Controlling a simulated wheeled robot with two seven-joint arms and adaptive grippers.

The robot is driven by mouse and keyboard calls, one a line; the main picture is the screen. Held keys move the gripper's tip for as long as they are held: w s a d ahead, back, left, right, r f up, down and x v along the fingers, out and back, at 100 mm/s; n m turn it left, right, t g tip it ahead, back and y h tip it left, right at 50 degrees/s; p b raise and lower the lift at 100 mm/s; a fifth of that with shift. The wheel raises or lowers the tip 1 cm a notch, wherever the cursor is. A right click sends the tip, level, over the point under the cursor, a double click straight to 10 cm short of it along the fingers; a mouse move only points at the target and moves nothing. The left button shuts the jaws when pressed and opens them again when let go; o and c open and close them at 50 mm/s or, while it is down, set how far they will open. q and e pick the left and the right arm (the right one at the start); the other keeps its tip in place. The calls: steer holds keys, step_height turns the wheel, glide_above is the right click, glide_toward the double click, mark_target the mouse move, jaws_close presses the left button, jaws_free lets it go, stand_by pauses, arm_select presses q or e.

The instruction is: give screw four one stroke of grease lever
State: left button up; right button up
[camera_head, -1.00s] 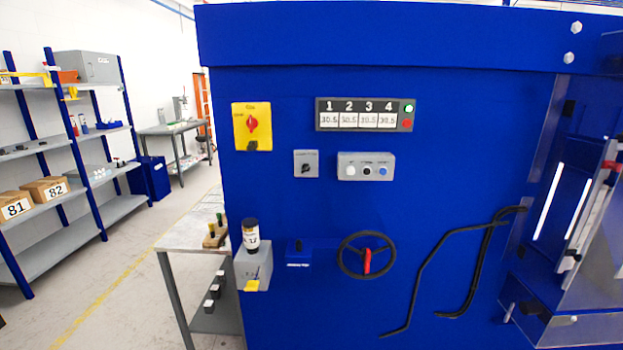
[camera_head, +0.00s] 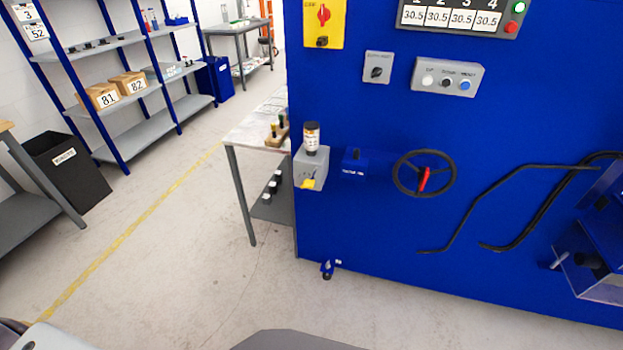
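The blue machine (camera_head: 400,230) fills the right half of the view. On its left edge is a grey box (camera_head: 310,171) with an upright dark-capped, labelled canister (camera_head: 311,138) on top and a yellow piece (camera_head: 308,184) low on its front. I cannot tell whether this yellow piece is the grease lever. Neither gripper is in view.
A handwheel (camera_head: 424,174) with a red handle, a button box (camera_head: 446,78) and a yellow-plated red switch (camera_head: 323,17) are on the machine. A bench (camera_head: 247,133) stands left of it. Shelves (camera_head: 129,96) and a black bin (camera_head: 70,172) are further left. The floor (camera_head: 190,260) between is clear.

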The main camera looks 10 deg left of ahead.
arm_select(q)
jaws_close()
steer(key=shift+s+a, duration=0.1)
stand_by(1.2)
